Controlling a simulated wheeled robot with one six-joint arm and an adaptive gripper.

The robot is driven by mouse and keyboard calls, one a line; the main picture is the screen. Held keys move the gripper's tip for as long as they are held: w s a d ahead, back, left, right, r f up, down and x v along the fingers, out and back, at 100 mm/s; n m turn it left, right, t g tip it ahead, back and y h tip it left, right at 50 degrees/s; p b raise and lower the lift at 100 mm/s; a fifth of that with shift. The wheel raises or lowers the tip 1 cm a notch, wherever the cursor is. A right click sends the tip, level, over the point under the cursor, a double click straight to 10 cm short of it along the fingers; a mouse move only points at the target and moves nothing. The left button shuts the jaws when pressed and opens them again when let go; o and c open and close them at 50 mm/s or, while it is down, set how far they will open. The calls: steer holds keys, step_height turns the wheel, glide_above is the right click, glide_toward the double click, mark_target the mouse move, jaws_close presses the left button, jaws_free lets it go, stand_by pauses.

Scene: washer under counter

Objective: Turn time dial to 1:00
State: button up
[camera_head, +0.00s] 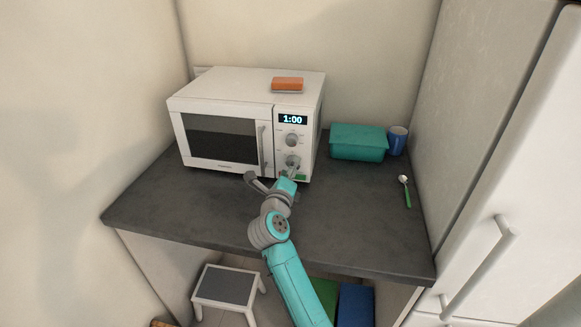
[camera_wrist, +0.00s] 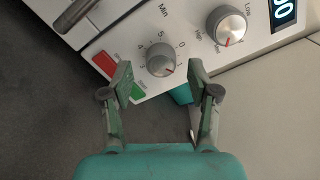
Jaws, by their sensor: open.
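The white microwave (camera_head: 222,99) stands on the counter, its display (camera_head: 293,119) reading 1:00. The lower dial (camera_head: 292,161) is the time dial, marked "Min" in the wrist view (camera_wrist: 161,60), with numbers from 0 to 5 around it. Its small red mark points to the lower right in that view. My gripper (camera_wrist: 161,71) is open, with one finger to each side below the time dial. The dial shows between the fingertips, and neither finger clearly touches it. In the head view my gripper (camera_head: 288,174) is close in front of the panel's lower part.
The upper dial (camera_head: 291,140) sits just above, marked Low in the wrist view. Red (camera_wrist: 104,63) and green (camera_wrist: 137,92) buttons lie below the time dial. An orange block (camera_head: 287,84) rests on the microwave. A teal box (camera_head: 358,143) and blue cup (camera_head: 397,141) stand right.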

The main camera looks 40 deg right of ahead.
steer(key=v, duration=1)
steer(key=shift+s+a, duration=0.15)
steer(key=shift+s, duration=0.05)
steer(key=s+n, duration=0.1)
steer(key=s, duration=0.1)
steer(key=s+f+n+t+h, duration=0.1)
steer(key=s, duration=0.2)
steer(key=s+f+n, duration=0.1)
steer(key=s, duration=0.2)
steer(key=shift+s+a+f+h, duration=0.15)
steer(key=shift+s+h, duration=0.1)
steer(key=shift+h, duration=0.15)
steer(key=s+a+f+n+t+y, duration=0.1)
steer(key=s+a+f+n+y, duration=0.2)
steer(key=s+n, duration=0.7)
steer(key=s+a+f+n+t+y, duration=0.1)
steer(key=s+a+f+n+y, duration=0.2)
steer(key=s+a+n+y, duration=0.4)
steer(key=s+a+f+n+y, duration=0.4)
steer(key=s+a+n+y, duration=0.2)
steer(key=s+n, duration=0.8)
steer(key=s+a, duration=0.1)
steer(key=s, duration=0.2)
steer(key=shift+t, duration=0.4)
steer(key=shift+r, duration=0.1)
steer(key=shift+c, duration=0.2)
